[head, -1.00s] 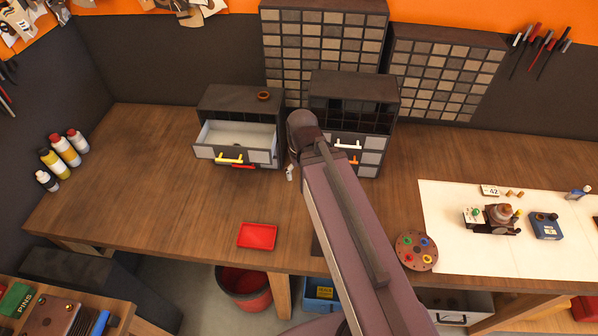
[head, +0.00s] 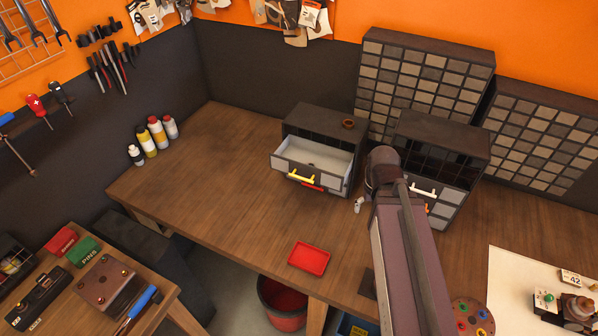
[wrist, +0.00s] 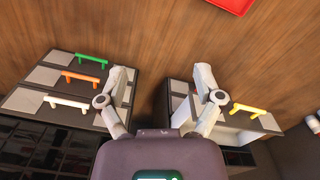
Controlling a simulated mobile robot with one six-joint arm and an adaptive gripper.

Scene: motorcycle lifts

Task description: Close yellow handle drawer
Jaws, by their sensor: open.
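The drawer with the yellow handle (head: 301,176) is pulled out of the small dark cabinet (head: 322,120) on the bench; its pale inside shows in the head view. A red handle (head: 313,187) sits just below it. In the wrist view the yellow handle (wrist: 249,110) is at the right, beyond my right-hand finger. My gripper (wrist: 162,76) is open and empty, its two fingers spread, with bare bench wood showing between them. The yellow handle is outside the fingers. In the head view my arm hides most of the gripper.
A second cabinet (head: 440,145) with white, orange and green handles stands right of the first; its handles show at left in the wrist view (wrist: 81,78). A brown ring (head: 348,124) lies on the first cabinet. A red tray (head: 309,258) lies near the bench edge. Bottles (head: 157,133) stand left.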

